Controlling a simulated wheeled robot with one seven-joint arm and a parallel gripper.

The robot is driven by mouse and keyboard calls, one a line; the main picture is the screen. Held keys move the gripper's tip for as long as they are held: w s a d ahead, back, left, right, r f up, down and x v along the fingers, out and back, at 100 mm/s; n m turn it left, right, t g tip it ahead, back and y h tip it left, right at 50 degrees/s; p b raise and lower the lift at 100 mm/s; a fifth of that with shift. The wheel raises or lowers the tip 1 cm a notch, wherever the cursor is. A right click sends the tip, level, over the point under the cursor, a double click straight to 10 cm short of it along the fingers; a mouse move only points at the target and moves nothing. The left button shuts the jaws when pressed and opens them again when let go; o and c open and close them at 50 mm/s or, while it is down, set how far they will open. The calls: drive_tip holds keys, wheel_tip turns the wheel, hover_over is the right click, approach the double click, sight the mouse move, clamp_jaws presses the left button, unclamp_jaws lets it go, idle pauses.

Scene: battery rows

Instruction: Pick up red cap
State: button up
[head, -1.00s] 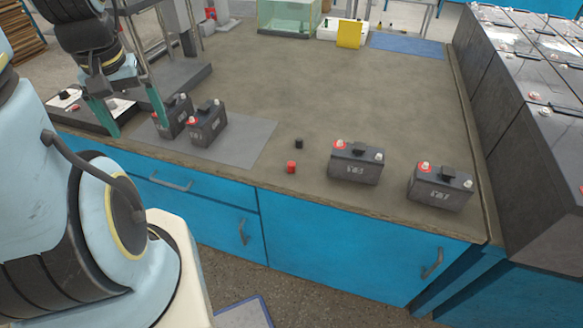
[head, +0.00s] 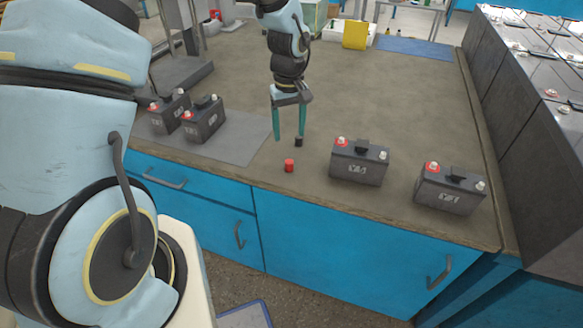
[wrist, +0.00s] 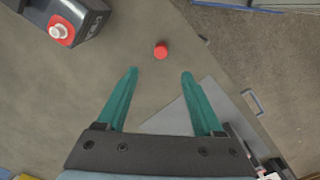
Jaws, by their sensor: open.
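The small red cap (head: 289,166) stands on the brown bench top near its front edge, left of the dark batteries. It also shows in the wrist view (wrist: 161,51), just beyond the fingertips and roughly centred between them. My gripper (head: 289,139) points down above the bench with its two green fingers apart and nothing between them. In the wrist view the open fingers (wrist: 159,72) do not touch the cap.
Two batteries stand to the right, a nearer-centre one (head: 359,163) and a far-right one (head: 449,189). A row of large dark batteries (head: 540,110) lines the right side. The bench middle is clear.

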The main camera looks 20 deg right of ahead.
drive_tip(key=p, duration=0.1)
hover_over(289, 161)
wheel_tip(289, 161, down, 5)
drive_tip(key=shift+d+f, duration=0.1)
drive_tip(key=shift+d, duration=0.05)
drive_tip(key=shift+f+p, duration=1.3)
drive_tip(key=shift+f, duration=1.4)
drive_tip(key=shift+c, duration=0.3)
clamp_jaws()
